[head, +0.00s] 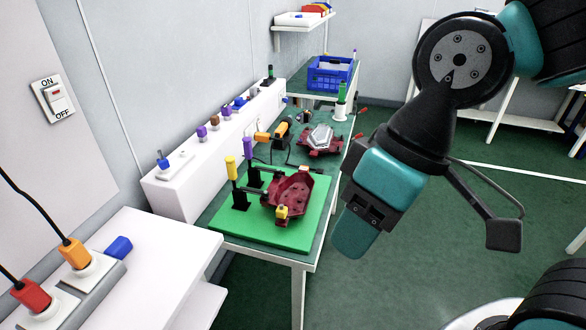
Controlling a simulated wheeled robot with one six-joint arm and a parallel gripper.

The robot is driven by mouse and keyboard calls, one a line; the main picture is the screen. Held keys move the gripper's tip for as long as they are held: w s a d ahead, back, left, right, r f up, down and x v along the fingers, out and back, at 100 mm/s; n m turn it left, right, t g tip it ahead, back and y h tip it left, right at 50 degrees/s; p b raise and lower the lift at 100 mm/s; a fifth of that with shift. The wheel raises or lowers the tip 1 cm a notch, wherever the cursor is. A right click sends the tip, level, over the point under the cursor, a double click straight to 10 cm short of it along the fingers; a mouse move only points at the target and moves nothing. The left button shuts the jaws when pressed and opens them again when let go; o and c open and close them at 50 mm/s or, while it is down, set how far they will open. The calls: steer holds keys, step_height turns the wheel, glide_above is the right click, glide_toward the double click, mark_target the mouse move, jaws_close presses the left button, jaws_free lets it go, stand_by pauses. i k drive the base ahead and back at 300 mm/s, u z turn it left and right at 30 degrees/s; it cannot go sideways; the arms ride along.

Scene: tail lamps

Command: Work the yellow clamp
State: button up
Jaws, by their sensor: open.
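The yellow clamp (231,170) stands at the back left of the green board (225,222). Its yellow handle points up, and its black base is on the board. A dark red lamp housing (291,190) lies beside it to the right, with a small yellow part (282,211) at its front edge. A purple-handled clamp (249,150) stands just behind the yellow one. My gripper (503,235) is open, well to the right of the board and apart from the clamp.
A long white box (176,190) with coloured switches runs along the wall behind the bench. Another red housing with a clear lens (320,138) lies farther back, near a blue crate (330,73). A white table (150,255) with plugs is at front left.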

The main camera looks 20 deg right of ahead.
mark_target(231, 165)
steer(key=z, duration=0.65)
steer(key=i, duration=0.9)
steer(key=u, duration=0.8)
